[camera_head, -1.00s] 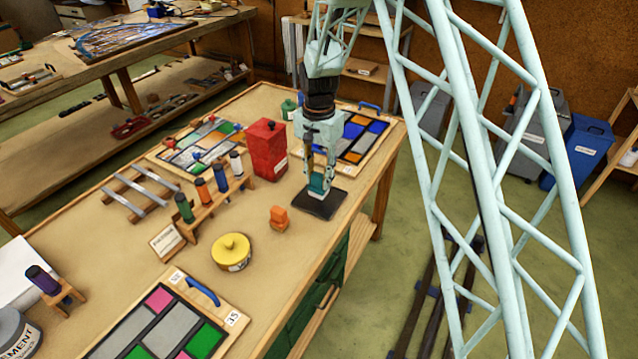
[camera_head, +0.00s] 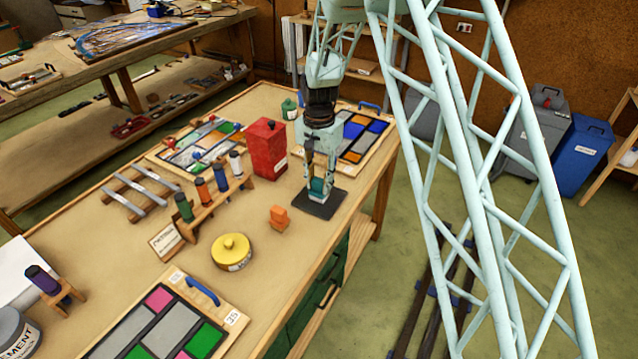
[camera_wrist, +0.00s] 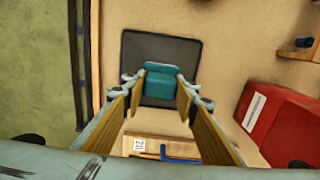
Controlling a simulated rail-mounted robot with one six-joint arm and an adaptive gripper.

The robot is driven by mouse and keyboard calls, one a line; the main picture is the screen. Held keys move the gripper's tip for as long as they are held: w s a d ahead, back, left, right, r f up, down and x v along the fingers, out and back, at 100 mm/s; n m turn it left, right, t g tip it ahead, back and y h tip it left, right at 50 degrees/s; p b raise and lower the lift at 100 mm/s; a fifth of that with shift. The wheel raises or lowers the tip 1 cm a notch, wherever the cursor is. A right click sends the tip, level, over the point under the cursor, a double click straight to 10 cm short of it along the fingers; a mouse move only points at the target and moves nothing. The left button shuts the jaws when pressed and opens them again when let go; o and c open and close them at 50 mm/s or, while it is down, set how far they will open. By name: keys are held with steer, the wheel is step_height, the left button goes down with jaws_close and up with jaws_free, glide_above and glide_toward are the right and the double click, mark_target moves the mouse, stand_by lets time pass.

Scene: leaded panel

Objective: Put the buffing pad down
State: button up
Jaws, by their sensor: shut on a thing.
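The buffing pad is a teal block (camera_head: 317,186), held between the fingertips of my gripper (camera_head: 318,184). In the wrist view the teal buffing pad (camera_wrist: 160,82) sits between the two fingertips of my gripper (camera_wrist: 160,84), over a dark square mat (camera_wrist: 186,52). The dark mat (camera_head: 322,207) lies flat on the workbench near its right edge. The pad is at or just above the mat; I cannot tell whether it touches. My gripper points down and is shut on the pad.
A red canister (camera_head: 267,149) stands left of my gripper, with an orange block (camera_head: 279,217) in front of the mat. A leaded panel (camera_head: 352,137) lies behind. A yellow round tin (camera_head: 231,252) and a rack of coloured bottles stand further left.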

steer(key=shift+f, duration=0.25)
steer(key=o, duration=0.8)
steer(key=shift+r, duration=0.25)
step_height(320, 180, up, 12)
steer(key=shift+p, duration=0.3)
stand_by(1.1)
